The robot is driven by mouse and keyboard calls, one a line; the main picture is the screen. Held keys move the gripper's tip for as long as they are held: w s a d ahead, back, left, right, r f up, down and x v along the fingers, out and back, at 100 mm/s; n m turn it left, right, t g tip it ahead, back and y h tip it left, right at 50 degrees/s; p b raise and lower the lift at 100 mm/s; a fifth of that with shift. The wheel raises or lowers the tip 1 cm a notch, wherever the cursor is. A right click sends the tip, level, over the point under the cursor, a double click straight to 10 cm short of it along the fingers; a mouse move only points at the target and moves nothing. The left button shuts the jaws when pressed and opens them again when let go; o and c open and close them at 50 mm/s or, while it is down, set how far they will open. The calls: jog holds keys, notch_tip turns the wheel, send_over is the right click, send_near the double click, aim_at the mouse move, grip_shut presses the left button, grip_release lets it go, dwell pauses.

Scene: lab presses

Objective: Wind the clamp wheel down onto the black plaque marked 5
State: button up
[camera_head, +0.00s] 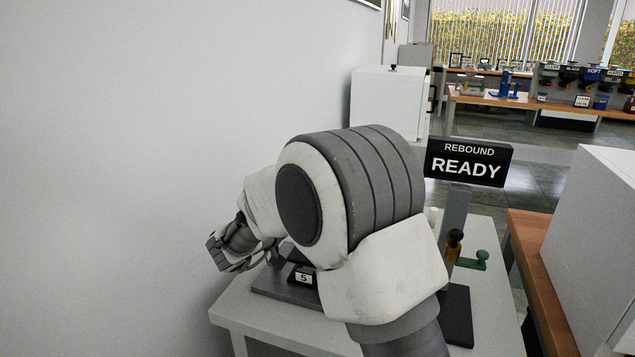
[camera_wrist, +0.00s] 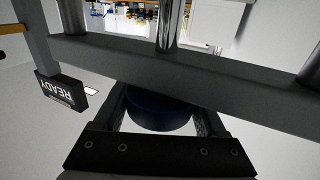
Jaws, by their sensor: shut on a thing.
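The black plaque marked 5 (camera_head: 303,279) sits on a dark base plate (camera_head: 272,283) on the light table in the head view. My arm hides much of the press there. My gripper (camera_wrist: 161,108) is shut on a dark blue round thing (camera_wrist: 160,115) between its two fingers in the wrist view, which looks like the clamp wheel. The wheel is not clear in the head view. The gap between clamp and plaque is hidden.
A grey crossbar (camera_wrist: 200,68) with shiny columns (camera_wrist: 168,25) lies close beyond my fingers. A sign reading REBOUND READY (camera_head: 467,163) stands right of my arm, near a green-knobbed part (camera_head: 481,257). A white wall is close on the left.

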jog(key=shift+s+d+r+m+g+h+p, duration=0.1)
jog(key=shift+s+d+m+g+h+p, duration=0.1)
jog(key=shift+m+g+h+p, duration=0.9)
jog(key=shift+s+d+f+m+g+h+p, duration=0.1)
jog(key=shift+s+m+g+h+p, duration=0.15)
jog(key=shift+m+g+h+p, duration=0.85)
jog(key=shift+s+d+r+m+g+h+p, duration=0.1)
jog(key=shift+s+m+g+p, duration=0.15)
jog(key=shift+m+g, duration=0.95)
jog(key=shift+n+g, duration=0.3)
jog(key=shift+g, duration=0.5)
jog(key=o, duration=1.3)
jog(key=r, duration=0.3)
jog(key=r+p, duration=0.1)
jog(key=shift+s+d+r, duration=0.1)
jog(key=shift+d+r, duration=0.25)
jog(key=s+d+r, duration=0.1)
jog(key=d+r, duration=0.1)
jog(key=d, duration=0.1)
jog(key=s+d+r, duration=0.1)
jog(key=d+r, duration=0.1)
jog(key=d, duration=0.2)
jog(key=s+d+r, duration=0.2)
jog(key=d, duration=0.1)
jog(key=shift+s+d+r+p, duration=0.1)
jog(key=shift+d+r+p, duration=0.05)
jog(key=shift+p, duration=0.15)
